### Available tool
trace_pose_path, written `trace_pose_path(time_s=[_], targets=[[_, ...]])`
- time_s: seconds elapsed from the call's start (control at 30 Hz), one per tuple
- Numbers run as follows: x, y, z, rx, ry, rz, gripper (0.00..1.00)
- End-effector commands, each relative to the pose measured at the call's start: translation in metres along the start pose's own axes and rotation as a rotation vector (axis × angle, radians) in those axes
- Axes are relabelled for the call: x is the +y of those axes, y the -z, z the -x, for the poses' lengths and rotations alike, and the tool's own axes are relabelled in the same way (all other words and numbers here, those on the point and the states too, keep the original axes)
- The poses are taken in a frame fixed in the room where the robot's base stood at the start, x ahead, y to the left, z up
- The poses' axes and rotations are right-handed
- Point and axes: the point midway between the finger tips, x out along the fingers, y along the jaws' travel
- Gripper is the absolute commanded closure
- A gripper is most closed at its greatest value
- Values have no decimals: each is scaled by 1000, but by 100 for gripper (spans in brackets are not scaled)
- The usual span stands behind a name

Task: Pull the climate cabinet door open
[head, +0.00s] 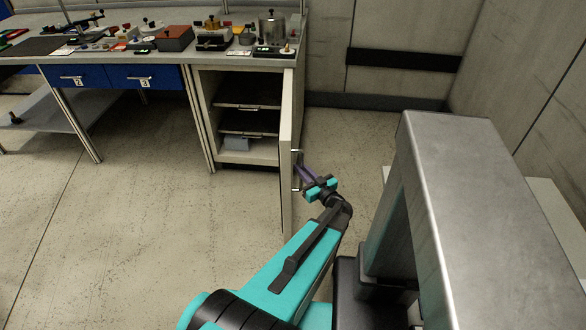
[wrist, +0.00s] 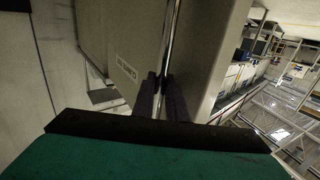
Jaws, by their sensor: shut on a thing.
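The climate cabinet (head: 249,158) stands under the right end of the bench, and its inside with shelves shows. Its door (head: 287,120) stands wide open, swung out towards me and seen nearly edge-on. The upright bar handle (head: 298,153) is on the door's right-hand face. My gripper (head: 302,172) is beside that face, shut on the handle. In the wrist view, the dark fingers (wrist: 162,98) close around the metal bar (wrist: 171,45), in front of the pale door panel (wrist: 125,35) with a white label (wrist: 126,68).
The bench top (head: 120,56) above carries several instruments and pots. Blue drawers (head: 145,77) are left of the cabinet. A large grey metal block (head: 470,190) stands close on the right. The floor (head: 150,200) in front and left of the cabinet is clear.

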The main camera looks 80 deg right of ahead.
Motion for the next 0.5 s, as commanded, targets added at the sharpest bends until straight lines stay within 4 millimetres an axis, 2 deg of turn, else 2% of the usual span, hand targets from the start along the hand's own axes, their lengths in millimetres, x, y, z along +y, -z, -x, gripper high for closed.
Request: trace_pose_path(time_s=[0.5], targets=[[46, -1, 22, -1, 131, -1, 100]])
